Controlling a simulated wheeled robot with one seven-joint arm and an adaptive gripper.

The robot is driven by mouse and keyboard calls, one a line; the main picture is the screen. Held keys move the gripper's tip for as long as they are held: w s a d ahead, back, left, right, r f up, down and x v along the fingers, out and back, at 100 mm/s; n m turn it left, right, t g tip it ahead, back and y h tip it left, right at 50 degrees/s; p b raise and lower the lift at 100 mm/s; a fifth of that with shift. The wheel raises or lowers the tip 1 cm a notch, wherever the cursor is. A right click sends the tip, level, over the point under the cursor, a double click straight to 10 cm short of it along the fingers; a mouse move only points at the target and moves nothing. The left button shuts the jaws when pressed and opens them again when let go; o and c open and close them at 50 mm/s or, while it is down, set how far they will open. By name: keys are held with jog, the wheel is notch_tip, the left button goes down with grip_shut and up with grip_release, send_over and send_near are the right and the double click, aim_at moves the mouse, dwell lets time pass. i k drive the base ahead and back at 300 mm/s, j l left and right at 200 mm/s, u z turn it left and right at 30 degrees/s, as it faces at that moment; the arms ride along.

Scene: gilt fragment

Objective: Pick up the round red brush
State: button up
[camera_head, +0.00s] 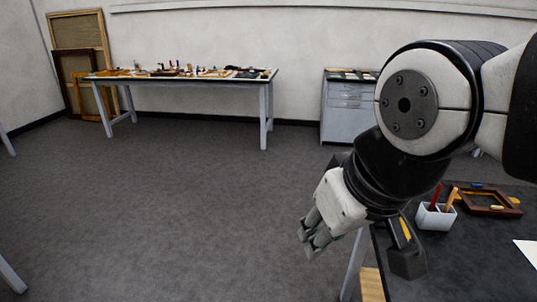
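A slim red-handled tool (436,195) stands tilted in a small white cup (435,218) on the dark table at right; it may be the round red brush. Its lower end is hidden in the cup, and I cannot make out bristles. A yellowish stick (451,199) leans in the same cup, to its right. My gripper (310,237) hangs to the left of the cup, pointing down and left, beyond the table's left edge in the picture and apart from the cup. I see no object in it. Its finger opening is too unclear to judge.
The dark table (470,265) also bears a brown wooden frame (487,201) and a white sheet (527,252). A black piece with a yellow strip (407,258) shows near its left edge. A cluttered table (190,80) and grey cabinet (348,108) stand far back. The floor between is clear.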

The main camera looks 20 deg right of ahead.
aim_at(434, 200)
jog(key=l+z, duration=0.1)
jog(key=z, duration=0.9)
jog(key=k+l, duration=0.05)
